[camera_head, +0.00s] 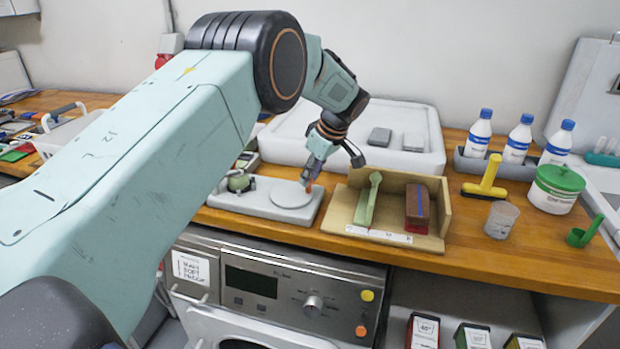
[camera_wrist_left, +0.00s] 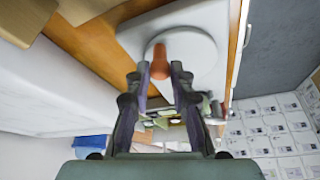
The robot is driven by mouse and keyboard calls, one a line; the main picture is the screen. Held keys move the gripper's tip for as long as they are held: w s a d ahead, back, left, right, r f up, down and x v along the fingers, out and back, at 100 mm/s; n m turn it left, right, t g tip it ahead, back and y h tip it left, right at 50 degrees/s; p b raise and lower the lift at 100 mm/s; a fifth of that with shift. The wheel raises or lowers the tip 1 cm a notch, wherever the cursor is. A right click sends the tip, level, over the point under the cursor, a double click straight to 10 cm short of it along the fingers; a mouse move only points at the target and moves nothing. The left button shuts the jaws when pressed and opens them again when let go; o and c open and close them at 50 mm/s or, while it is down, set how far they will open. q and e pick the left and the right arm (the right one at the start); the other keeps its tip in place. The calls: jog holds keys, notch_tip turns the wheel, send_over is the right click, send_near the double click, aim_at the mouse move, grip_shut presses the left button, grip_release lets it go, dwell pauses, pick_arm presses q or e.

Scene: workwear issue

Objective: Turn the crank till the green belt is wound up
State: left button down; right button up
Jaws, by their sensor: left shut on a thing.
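The winder is a pale grey base plate (camera_head: 255,206) at the front edge of the wooden bench. On its right part is a round light disc (camera_head: 288,198) with an orange crank handle (camera_head: 308,187). A small green roll (camera_head: 240,182), apparently the green belt, sits on the plate's left part; how much is wound cannot be told. My left gripper (camera_head: 311,176) reaches down over the disc and is shut on the handle. In the left wrist view its fingers (camera_wrist_left: 162,75) close around the orange handle (camera_wrist_left: 160,50) above the disc (camera_wrist_left: 192,55). My right gripper is out of view.
A wooden tray (camera_head: 345,205) with a green tool and a brown brush block stands just right of the winder. Behind is a white tray (camera_head: 437,140) with grey blocks. White bottles (camera_head: 478,135), a yellow-handled tool (camera_head: 485,182) and a cup (camera_head: 502,220) stand farther right.

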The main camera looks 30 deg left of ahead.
pick_arm(q)
jog(key=shift+w+a+r+n+g, duration=0.1)
jog(key=shift+w+a+n+g, duration=0.15)
jog(key=shift+n, duration=0.4)
jog(key=shift+w+a+n+g, duration=0.1)
jog(key=shift+w+n+g, duration=0.15)
jog(key=shift+n, duration=0.4)
jog(key=shift+w+a+n, duration=0.1)
jog(key=shift+a+n, duration=0.05)
jog(key=shift+n, duration=0.15)
jog(key=c, duration=1.2)
grip_release()
jog(key=v, duration=0.7)
jog(key=shift+r, duration=0.2)
jog(key=shift+f, duration=0.1)
